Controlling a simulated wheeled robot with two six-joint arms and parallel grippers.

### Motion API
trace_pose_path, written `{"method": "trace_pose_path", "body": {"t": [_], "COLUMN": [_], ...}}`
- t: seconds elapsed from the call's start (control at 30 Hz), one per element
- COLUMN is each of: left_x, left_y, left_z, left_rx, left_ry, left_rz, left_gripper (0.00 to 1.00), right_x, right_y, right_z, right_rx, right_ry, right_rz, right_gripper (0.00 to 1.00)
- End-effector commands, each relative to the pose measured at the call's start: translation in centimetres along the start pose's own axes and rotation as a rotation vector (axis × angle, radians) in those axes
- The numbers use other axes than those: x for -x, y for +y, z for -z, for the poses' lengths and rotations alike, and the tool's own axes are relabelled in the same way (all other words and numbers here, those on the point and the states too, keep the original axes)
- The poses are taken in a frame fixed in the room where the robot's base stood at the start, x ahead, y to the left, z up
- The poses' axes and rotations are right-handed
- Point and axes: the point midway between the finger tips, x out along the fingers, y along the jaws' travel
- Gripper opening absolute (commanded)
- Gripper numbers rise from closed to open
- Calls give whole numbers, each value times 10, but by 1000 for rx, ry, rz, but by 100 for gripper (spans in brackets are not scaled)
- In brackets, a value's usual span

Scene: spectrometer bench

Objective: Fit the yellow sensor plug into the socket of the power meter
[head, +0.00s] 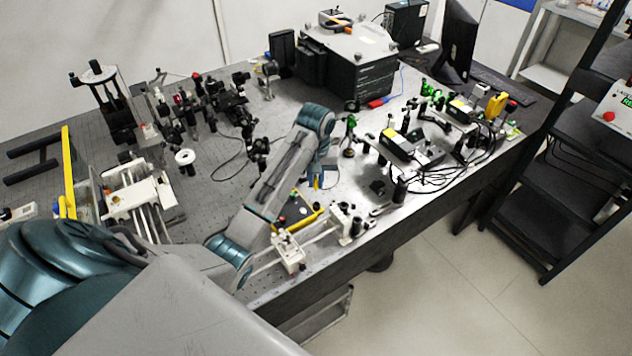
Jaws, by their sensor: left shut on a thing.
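My left arm comes in from the lower left and reaches over the middle of the bench. My left gripper (317,181) is at its end, small and partly hidden by the wrist, pointing down just above the bench. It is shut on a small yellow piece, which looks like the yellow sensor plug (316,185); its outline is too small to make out. A dark unit with small coloured spots and a yellow bar or cable (303,221) lie just below the gripper. I cannot tell whether this unit is the power meter, and I see no socket. My right gripper is not in view.
The optical bench (340,195) is crowded. White rail stages (288,254) stand near the front edge, beside my forearm. Black boxes with loose cables (405,150) stand to the right. A large black box (360,85) stands at the back. Floor is clear at the lower right.

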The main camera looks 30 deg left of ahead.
Motion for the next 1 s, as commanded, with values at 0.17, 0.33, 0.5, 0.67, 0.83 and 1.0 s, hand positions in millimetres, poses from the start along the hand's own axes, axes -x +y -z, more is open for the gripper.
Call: {"method": "trace_pose_path", "body": {"t": [0.17,0.33,0.5,0.67,0.83,1.0], "left_x": [1,1,-3,-12,-26,-40], "left_y": [0,0,0,0,0,0], "left_z": [0,0,0,-1,-1,-1], "left_rx": [-4,-3,-3,-3,-2,-2], "left_ry": [0,0,-1,-3,-4,-3], "left_rz": [0,0,0,1,1,1], "left_gripper": [0,0,0,0,0,0], "right_x": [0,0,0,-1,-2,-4], "right_y": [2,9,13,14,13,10], "right_z": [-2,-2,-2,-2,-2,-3], "right_rx": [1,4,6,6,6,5], "right_ry": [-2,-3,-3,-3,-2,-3], "right_rz": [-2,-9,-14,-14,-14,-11], "right_gripper": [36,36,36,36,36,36]}}
